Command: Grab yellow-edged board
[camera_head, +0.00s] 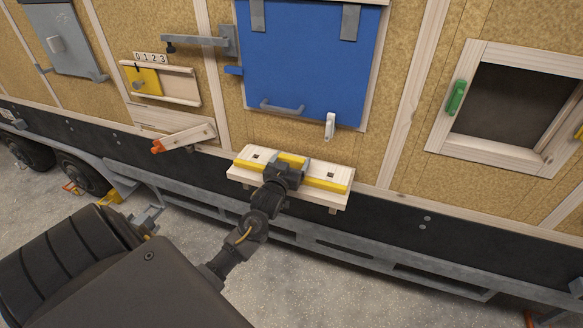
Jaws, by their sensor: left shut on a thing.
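The yellow-edged board (328,174) is a pale wooden plank with a yellow strip along it and small dark square holes. It lies roughly level against the lower wall of the hut, below the blue door. My left gripper (291,168) reaches it from the front and is shut on its middle, covering part of the yellow strip. Short wooden pieces show under the board; I cannot tell whether it rests on them or is joined to them. My right gripper is not in view.
Above the board is a blue door (310,60) with a grey handle and a white latch (330,126). To the left are a wooden lever with an orange tip (158,146) and a yellow sliding panel (148,82). A framed opening (510,105) is at right. A grey trailer rail (400,268) runs below.

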